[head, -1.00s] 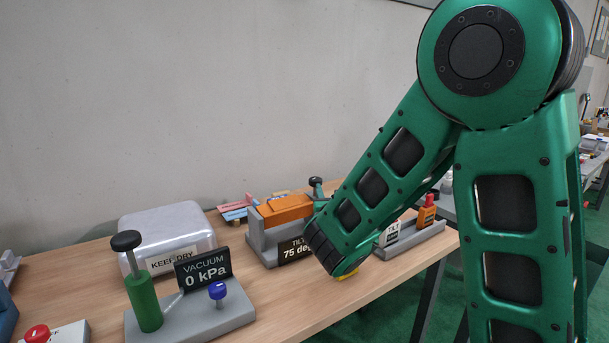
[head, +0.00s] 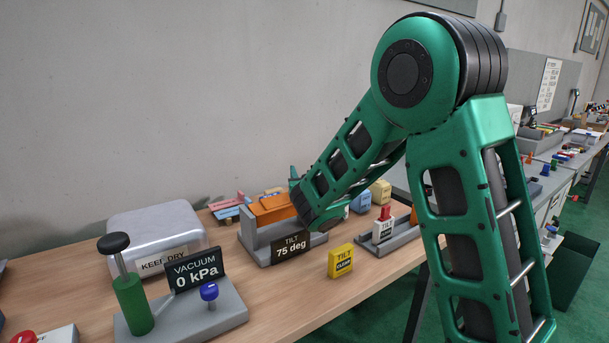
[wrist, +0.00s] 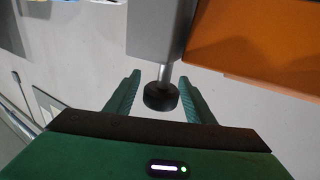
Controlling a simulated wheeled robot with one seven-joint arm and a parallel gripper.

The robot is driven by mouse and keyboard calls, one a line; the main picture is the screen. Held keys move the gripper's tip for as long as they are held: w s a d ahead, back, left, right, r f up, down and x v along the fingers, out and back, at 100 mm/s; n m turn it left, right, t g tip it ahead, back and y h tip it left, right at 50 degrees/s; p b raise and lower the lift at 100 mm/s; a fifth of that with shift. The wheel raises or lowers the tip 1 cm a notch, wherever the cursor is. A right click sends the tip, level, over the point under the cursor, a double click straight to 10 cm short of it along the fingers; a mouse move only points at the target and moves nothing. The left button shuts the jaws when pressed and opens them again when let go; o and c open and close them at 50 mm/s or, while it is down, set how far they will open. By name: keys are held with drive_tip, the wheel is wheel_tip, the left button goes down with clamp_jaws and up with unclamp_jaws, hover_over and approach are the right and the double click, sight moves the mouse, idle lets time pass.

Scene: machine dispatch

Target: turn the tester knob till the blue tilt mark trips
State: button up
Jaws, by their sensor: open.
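The tilt tester (head: 262,245) is a grey stand holding an orange block (head: 270,208), with a sign reading TILT 75 deg (head: 290,247). In the wrist view, its dark round knob (wrist: 160,96) sits on a short metal shaft out of the grey stand (wrist: 157,30). My gripper (wrist: 158,82) is open, with one finger on each side of the knob and gaps showing on both sides. In the head view my arm hides the knob and most of the gripper. I cannot make out a blue tilt mark on the tester.
A yellow TILT block (head: 340,261) stands in front of the tester. A grey rack (head: 395,238) holds a white, red-topped TILT piece (head: 383,230). A blue block (head: 360,203) and cream block (head: 380,191) stand behind. The vacuum pump (head: 190,310) and KEEP DRY case (head: 150,233) are left.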

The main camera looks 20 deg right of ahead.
drive_tip(key=c, duration=1.1)
drive_tip(key=shift+o, duration=0.2)
drive_tip(key=shift+w, duration=0.1)
drive_tip(key=shift+f+m+h, duration=0.1)
drive_tip(key=shift+m+h, duration=0.2)
drive_tip(key=shift+h, duration=0.4)
drive_tip(key=shift+d+m+g+h, duration=0.3)
drive_tip(key=shift+m+h, duration=0.4)
drive_tip(key=shift+h, duration=0.2)
drive_tip(key=o, duration=1.1)
drive_tip(key=shift+c, duration=0.2)
